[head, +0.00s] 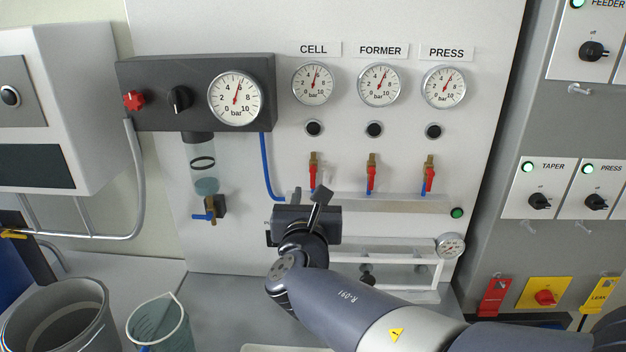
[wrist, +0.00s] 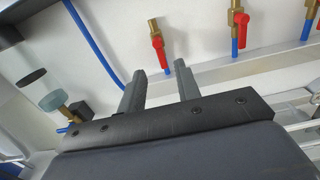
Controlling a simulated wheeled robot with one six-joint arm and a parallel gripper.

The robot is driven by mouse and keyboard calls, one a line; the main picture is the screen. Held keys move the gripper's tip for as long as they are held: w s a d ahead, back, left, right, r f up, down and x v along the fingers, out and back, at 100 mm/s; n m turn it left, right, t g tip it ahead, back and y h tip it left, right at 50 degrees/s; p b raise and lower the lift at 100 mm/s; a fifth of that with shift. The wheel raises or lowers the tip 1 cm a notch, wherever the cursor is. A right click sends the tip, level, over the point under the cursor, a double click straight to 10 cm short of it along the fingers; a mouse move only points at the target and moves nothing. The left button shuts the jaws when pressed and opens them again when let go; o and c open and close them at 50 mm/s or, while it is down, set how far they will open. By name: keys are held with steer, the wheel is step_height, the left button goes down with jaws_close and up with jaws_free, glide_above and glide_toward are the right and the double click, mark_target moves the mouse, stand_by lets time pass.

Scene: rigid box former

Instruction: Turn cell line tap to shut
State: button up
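The cell line tap has a brass body and a red handle (head: 313,176). It is the leftmost of three taps, under the CELL label (head: 313,49). Its handle points down, in line with the brass body, above a blue tube. In the wrist view the red handle (wrist: 158,46) is just beyond my fingertips. My gripper (head: 321,195) is below this tap in the head view. In the wrist view its two fingers (wrist: 161,68) stand apart with nothing between them. They appear clear of the handle, though the exact distance cannot be told.
The former tap (head: 371,176) and press tap (head: 429,179) stand to the right, red handles down. A pale manifold rail (head: 400,203) runs below the taps. A blue hose (head: 267,165) drops from the dark regulator box (head: 150,80). A bucket (head: 60,320) and jug (head: 160,325) stand lower left.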

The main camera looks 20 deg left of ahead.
mark_target(313, 178)
steer(key=shift+p+x, duration=0.45)
steer(key=shift+x, duration=2.35)
steer(key=shift+d, duration=0.1)
steer(key=shift+c, duration=0.2)
jaws_close()
